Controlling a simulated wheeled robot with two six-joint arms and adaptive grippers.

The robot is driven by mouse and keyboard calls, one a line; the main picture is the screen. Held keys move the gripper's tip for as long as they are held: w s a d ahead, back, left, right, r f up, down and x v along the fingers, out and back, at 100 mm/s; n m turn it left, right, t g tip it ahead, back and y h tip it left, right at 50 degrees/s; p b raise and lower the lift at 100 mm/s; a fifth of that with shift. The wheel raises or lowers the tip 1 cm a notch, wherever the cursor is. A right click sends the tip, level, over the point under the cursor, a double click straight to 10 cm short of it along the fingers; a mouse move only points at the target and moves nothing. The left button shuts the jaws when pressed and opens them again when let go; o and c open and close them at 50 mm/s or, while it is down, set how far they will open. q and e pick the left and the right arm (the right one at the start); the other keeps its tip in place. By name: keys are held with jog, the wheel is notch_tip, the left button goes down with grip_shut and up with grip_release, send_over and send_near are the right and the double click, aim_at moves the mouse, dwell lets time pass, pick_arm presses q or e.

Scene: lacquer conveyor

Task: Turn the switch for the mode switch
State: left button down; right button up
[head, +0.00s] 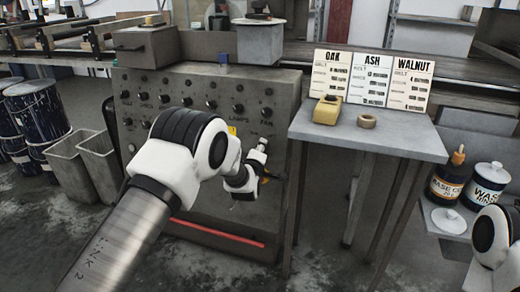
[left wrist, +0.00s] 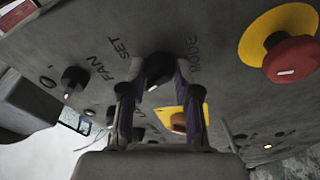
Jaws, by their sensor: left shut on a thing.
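The mode switch (left wrist: 158,68) is a black knob on the grey control panel (head: 150,85), beside the word MODE in the left wrist view. My left gripper (left wrist: 153,80) has one finger on each side of this knob and is shut on it. In the head view my left gripper (head: 262,143) is small and at the right part of the panel front; I cannot clearly make out the knob there. My right gripper is out of view.
A red push button (left wrist: 290,58) on a yellow disc is close to the gripper. The fan knob (left wrist: 74,80) is on the other side. A side table (head: 375,135) with a yellow block (head: 327,110) and a ring (head: 367,121) stands right of the panel.

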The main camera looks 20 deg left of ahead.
pick_arm(q)
jog(key=c, duration=0.8)
grip_release()
jog(key=shift+s, duration=0.1)
jog(key=s, duration=0.4)
jog(key=s+d, duration=0.1)
jog(key=s, duration=0.6)
jog(key=shift+s+d+r, duration=0.15)
jog(key=shift+s+r, duration=0.2)
jog(key=shift+r, duration=0.05)
